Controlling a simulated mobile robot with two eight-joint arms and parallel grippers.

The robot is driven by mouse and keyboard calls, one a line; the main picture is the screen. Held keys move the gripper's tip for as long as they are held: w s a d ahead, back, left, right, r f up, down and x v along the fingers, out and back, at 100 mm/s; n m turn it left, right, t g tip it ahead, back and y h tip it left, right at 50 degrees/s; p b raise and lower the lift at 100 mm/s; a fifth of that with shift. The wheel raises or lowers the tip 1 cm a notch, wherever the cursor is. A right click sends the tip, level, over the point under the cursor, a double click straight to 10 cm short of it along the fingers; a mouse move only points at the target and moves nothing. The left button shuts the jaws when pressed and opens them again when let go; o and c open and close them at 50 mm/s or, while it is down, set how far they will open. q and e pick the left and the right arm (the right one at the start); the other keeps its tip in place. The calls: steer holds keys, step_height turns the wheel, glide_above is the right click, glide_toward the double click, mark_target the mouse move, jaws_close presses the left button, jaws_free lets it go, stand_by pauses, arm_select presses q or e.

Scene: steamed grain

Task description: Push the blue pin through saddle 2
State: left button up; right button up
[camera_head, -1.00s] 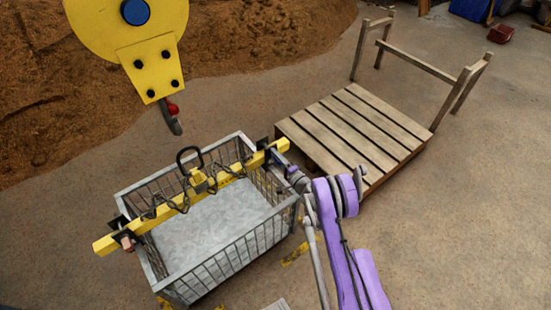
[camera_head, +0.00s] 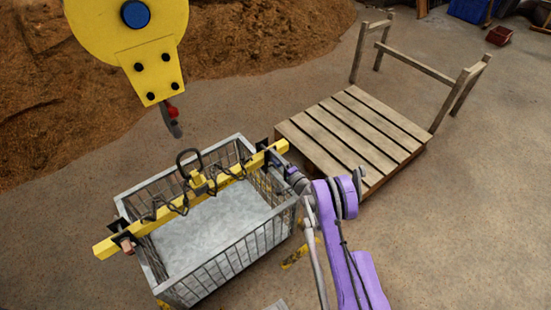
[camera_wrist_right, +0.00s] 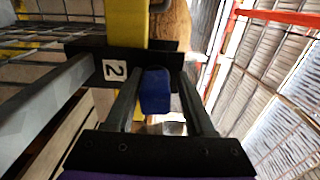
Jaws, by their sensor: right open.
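Saddle 2 is a black bracket with a white "2" label (camera_wrist_right: 114,71) in the right wrist view. The yellow beam (camera_wrist_right: 126,22) sits in it. The blue pin (camera_wrist_right: 155,92) is at the saddle's near side, its block-like end toward me. My right gripper (camera_wrist_right: 160,95) is open, with one finger on each side of the blue pin; contact is unclear. In the head view, my right gripper (camera_head: 292,175) is at the right end of the yellow beam (camera_head: 165,212), largely hiding the pin. My left gripper is not in view.
A wire-sided crate (camera_head: 262,238) stands under the beam. A black lifting ring (camera_head: 188,155) and chains sit on the beam. A yellow crane block with hook (camera_head: 174,125) hangs behind it. A wooden platform (camera_head: 350,130) is at the right; a soil pile lies at the back.

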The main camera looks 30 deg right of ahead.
steer(key=shift+w+a+f, duration=0.1)
steer(key=shift+a+f, duration=0.05)
steer(key=shift+a, duration=0.2)
steer(key=shift+s, duration=0.3)
steer(key=s+d+p, duration=0.1)
steer(key=s, duration=0.9)
steer(key=shift+s+d, duration=0.2)
